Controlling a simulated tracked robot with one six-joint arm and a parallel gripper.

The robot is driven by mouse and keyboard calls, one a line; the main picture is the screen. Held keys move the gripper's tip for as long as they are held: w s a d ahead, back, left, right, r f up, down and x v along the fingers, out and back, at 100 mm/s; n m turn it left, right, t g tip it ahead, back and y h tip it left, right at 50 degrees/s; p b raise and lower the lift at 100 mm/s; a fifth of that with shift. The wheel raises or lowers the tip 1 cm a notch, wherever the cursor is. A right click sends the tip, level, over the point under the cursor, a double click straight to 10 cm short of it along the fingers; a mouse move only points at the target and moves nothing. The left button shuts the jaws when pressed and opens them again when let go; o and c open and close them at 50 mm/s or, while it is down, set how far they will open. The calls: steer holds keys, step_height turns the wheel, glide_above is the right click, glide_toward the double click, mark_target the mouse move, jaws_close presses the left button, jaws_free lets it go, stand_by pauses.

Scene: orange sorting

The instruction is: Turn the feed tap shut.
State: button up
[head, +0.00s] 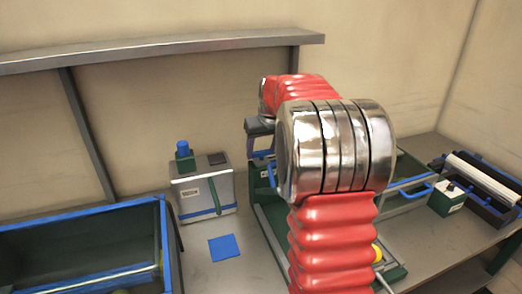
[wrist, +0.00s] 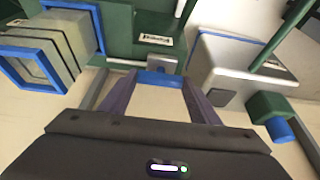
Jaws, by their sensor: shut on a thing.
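The feed tap, as far as I can tell, is the blue bar (wrist: 158,78) on a small grey block at the foot of a green housing (wrist: 190,35). In the wrist view my gripper (wrist: 160,86) has one finger at each end of the bar and is shut on it. In the head view my arm covers much of this spot. A blue handle (head: 271,173) shows beside the green housing (head: 259,178), below my gripper (head: 262,155). The tap's exact angle cannot be told.
A pale box (head: 203,192) with a blue-topped green knob (head: 183,149) stands left of my gripper. A blue-rimmed bin (head: 163,222) is at the left, and a blue square (head: 224,247) lies on the bench. A roller unit (head: 480,180) stands at the right. A shelf (head: 180,46) runs above.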

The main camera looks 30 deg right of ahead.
steer(key=shift+a, duration=0.25)
steer(key=shift+c, duration=0.5)
steer(key=shift+d, duration=0.15)
steer(key=shift+m, duration=0.5)
steer(key=m+h, duration=0.1)
steer(key=m, duration=0.2)
steer(key=shift+w+m+g, duration=0.1)
steer(key=shift+m+g, duration=0.2)
steer(key=shift+g, duration=0.1)
steer(key=m, duration=0.1)
steer(key=m+g+h, duration=0.1)
steer(key=m, duration=0.2)
steer(key=shift+w+a+h, duration=0.15)
steer(key=shift+a+h, duration=0.1)
steer(key=shift+h, duration=0.05)
steer(key=m+g, duration=0.1)
steer(key=m, duration=0.3)
steer(key=shift+w+m+g+h, duration=0.15)
steer(key=shift+m+g+h, duration=0.15)
steer(key=shift+g, duration=0.1)
steer(key=m+g, duration=0.1)
steer(key=m, duration=0.3)
steer(key=shift+w+a+m+g, duration=0.1)
steer(key=shift+w+m+g, duration=0.05)
steer(key=shift+m+g, duration=0.25)
